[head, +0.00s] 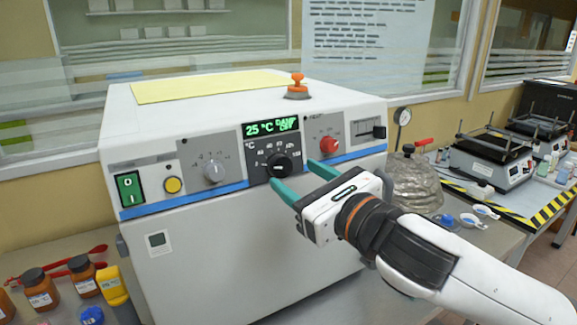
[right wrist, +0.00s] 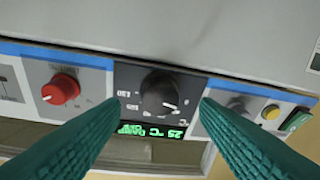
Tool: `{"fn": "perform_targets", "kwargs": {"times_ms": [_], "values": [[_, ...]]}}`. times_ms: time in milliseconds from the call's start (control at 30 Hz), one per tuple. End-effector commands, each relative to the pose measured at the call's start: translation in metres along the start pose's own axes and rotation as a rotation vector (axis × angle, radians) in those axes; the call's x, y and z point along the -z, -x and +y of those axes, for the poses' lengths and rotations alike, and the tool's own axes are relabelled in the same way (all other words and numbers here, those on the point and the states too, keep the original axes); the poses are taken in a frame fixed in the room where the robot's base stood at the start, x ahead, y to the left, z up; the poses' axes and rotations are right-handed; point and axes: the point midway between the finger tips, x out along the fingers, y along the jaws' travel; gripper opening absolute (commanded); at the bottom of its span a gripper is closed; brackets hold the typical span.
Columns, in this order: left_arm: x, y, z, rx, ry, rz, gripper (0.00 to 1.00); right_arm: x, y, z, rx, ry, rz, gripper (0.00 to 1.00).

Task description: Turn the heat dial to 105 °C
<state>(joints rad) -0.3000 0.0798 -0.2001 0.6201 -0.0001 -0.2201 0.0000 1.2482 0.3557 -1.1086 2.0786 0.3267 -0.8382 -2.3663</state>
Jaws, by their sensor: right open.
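The heat dial (head: 279,165) is a black knob on a dark panel at the front of the white machine (head: 250,240). A green display (head: 270,127) above it reads 25 °C and a second text that looks like "DAMP OFF". My right gripper (head: 297,174) is open, with its teal fingers pointing at the panel on either side of the dial. In the right wrist view the dial (right wrist: 159,93) sits between the two fingers, apart from both, and its white pointer mark faces lower right. The picture there is upside down. My left gripper is not in view.
A grey knob (head: 214,171) is left of the dial and a red knob (head: 329,145) right of it. A green switch (head: 129,188) and yellow button (head: 173,185) are farther left. Brown bottles (head: 40,289) stand at lower left. A glass vessel (head: 412,180) stands at right.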

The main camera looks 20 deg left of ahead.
Motion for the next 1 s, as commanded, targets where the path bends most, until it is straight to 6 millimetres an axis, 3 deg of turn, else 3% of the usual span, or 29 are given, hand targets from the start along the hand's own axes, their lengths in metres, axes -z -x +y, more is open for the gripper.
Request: {"fn": "perform_targets", "kwargs": {"times_ms": [233, 600, 867, 1000], "values": [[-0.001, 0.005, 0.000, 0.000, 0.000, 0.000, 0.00, 0.001, -0.030, 0.000, 0.000, -0.001, 0.000, 0.56], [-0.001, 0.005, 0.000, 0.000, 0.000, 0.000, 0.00, 0.000, -0.036, 0.000, -0.001, -0.001, 0.000, 0.56], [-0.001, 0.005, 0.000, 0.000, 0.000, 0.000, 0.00, 0.000, -0.035, 0.000, -0.001, -0.001, 0.000, 0.14], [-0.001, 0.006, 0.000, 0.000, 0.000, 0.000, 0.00, 0.000, -0.035, 0.000, -0.001, -0.004, 0.000, 0.12]]}}
